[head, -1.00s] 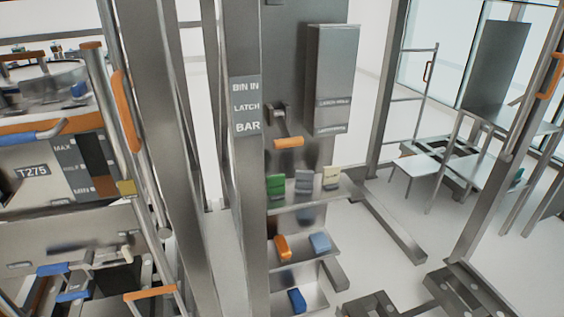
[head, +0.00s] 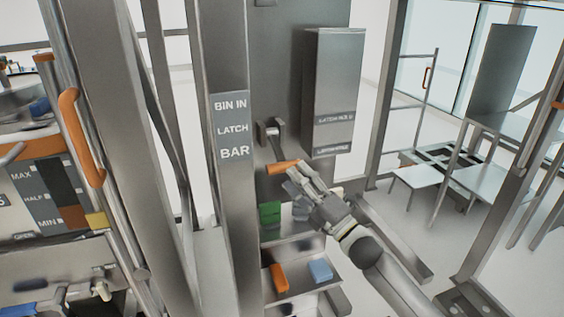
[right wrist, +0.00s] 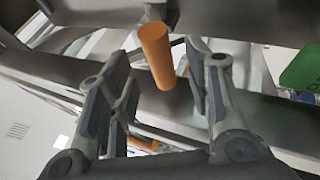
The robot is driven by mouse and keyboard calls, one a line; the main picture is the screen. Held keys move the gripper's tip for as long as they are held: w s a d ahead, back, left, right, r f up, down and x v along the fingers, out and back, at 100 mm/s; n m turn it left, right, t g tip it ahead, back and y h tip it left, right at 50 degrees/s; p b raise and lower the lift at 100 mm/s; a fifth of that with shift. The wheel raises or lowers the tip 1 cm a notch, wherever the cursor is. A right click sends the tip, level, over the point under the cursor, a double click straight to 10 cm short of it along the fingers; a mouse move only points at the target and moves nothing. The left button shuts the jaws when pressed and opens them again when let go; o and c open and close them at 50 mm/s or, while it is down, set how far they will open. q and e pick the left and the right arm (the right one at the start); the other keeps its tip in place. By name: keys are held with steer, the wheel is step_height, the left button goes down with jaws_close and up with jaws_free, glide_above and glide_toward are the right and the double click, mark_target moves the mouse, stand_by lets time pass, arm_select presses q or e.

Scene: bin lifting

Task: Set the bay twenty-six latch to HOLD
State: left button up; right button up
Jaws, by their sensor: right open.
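The latch (head: 270,130) is a grey lever on a steel panel, with an orange handle (head: 283,167) at its lower end. The lever hangs downward, its handle slightly below the height of the word BAR on the label plate (head: 232,130) to its left. My right gripper (head: 298,180) is open at the right end of the handle. In the right wrist view the orange handle (right wrist: 156,52) stands between the two spread fingers of the right gripper (right wrist: 160,80), with gaps on both sides. My left gripper is not in view.
A grey box (head: 335,85) juts from the panel right of the lever. Below are a green card (head: 270,212), an orange block (head: 279,278) and a blue block (head: 320,269) on shelves. A steel post (head: 215,60) stands left of the panel.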

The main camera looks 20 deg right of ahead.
mark_target(282, 162)
steer(key=x, duration=0.5)
steer(key=shift+w+a+r, duration=0.15)
steer(key=shift+w+a, duration=0.05)
steer(key=shift+w, duration=0.3)
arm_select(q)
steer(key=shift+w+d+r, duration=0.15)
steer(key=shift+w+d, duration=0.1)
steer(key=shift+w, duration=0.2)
arm_select(e)
steer(key=shift+c, duration=0.2)
jaws_close()
